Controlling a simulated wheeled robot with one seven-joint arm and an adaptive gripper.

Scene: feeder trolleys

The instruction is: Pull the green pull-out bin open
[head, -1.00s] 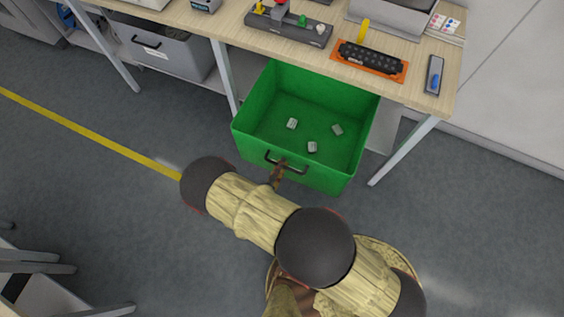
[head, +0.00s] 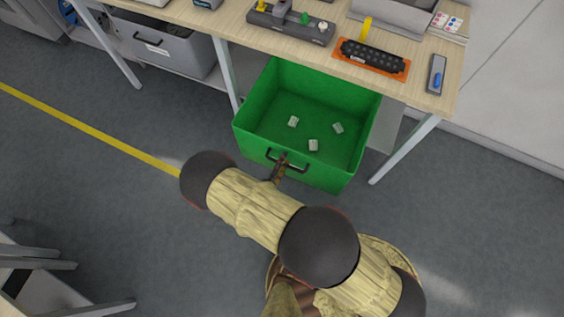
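The green pull-out bin (head: 258,129) stands well out from under the wooden table, its inside open to view. Several small pale blocks, such as one at the front (head: 313,145), lie on its floor. A dark bar handle (head: 299,168) is on its front wall. My gripper (head: 282,163) is at the middle of that handle, seen small and from above. Its fingers overlap the handle, and I cannot tell whether they are closed on it. My arm hides part of the floor in front of the bin.
The wooden table (head: 425,60) above holds a black device on an orange mat (head: 371,58), a button box (head: 289,27) and a small grey device (head: 437,73). A grey bin (head: 180,55) is at left. A table leg (head: 405,148) stands right of the green bin.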

